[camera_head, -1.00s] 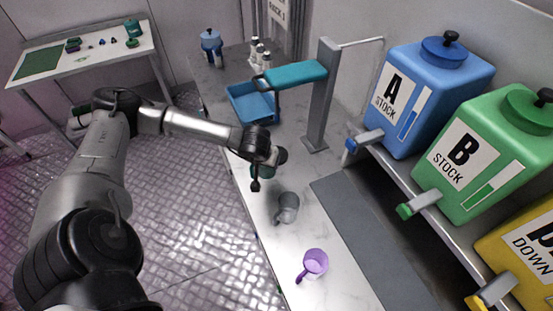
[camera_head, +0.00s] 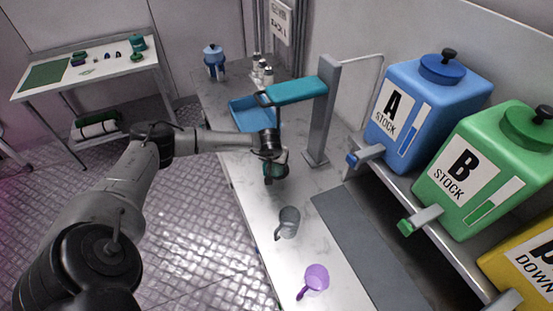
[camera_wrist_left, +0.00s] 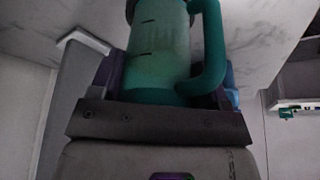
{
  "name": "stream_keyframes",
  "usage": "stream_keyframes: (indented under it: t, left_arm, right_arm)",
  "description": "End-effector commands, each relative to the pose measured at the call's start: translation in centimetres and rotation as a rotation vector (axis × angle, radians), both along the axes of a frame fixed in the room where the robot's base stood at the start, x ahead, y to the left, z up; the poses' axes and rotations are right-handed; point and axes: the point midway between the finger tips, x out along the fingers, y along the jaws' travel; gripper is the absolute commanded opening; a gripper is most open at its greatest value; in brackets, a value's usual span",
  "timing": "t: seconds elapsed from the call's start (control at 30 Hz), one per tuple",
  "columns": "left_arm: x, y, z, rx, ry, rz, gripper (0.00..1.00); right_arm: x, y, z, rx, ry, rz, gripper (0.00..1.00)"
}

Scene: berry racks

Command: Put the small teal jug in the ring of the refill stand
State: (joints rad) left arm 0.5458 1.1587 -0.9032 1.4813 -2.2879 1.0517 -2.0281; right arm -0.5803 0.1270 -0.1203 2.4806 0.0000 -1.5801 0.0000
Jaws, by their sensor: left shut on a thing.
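My left gripper (camera_head: 275,177) is shut on the small teal jug (camera_head: 281,166) and holds it over the pale counter, in front of the refill stand. In the left wrist view the jug (camera_wrist_left: 160,55) sits between the jaws, with its handle toward the right. In the head view the gripper partly hides the jug. The refill stand is a grey post (camera_head: 322,115) with a teal arm (camera_head: 297,91) reaching left. Its dark ring (camera_head: 264,98) is at the arm's left end, beyond my gripper and above a blue tray (camera_head: 238,117). My right gripper is not in view.
A grey jug (camera_head: 288,222) and a purple jug (camera_head: 315,278) stand nearer on the counter. A blue pot (camera_head: 214,60) and small bottles (camera_head: 262,70) stand at the far end.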

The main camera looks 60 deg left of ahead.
Motion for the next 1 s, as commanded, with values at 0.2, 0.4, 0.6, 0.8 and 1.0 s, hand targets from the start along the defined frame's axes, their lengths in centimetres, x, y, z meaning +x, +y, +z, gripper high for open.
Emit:
stream_keyframes:
  t: [0.2, 0.4, 0.6, 0.8, 1.0]
  left_arm:
    - [1.2, 1.1, -1.4, -0.002, -0.001, 0.002, 0.34]
    - [1.4, 1.3, -1.6, -0.001, -0.002, 0.001, 0.34]
    - [1.4, 1.3, -1.7, -0.001, -0.002, 0.001, 0.34]
    - [1.4, 1.3, -2.0, -0.001, -0.001, 0.001, 0.76]
    - [1.4, 1.3, -2.0, -0.001, -0.001, 0.001, 0.95]
  right_arm:
    - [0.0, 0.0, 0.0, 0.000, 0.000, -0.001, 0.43]
    - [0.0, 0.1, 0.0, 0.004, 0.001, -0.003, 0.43]
    - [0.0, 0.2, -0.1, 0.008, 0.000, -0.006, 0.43]
    - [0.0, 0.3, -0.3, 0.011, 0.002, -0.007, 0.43]
    - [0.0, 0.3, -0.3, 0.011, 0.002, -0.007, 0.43]
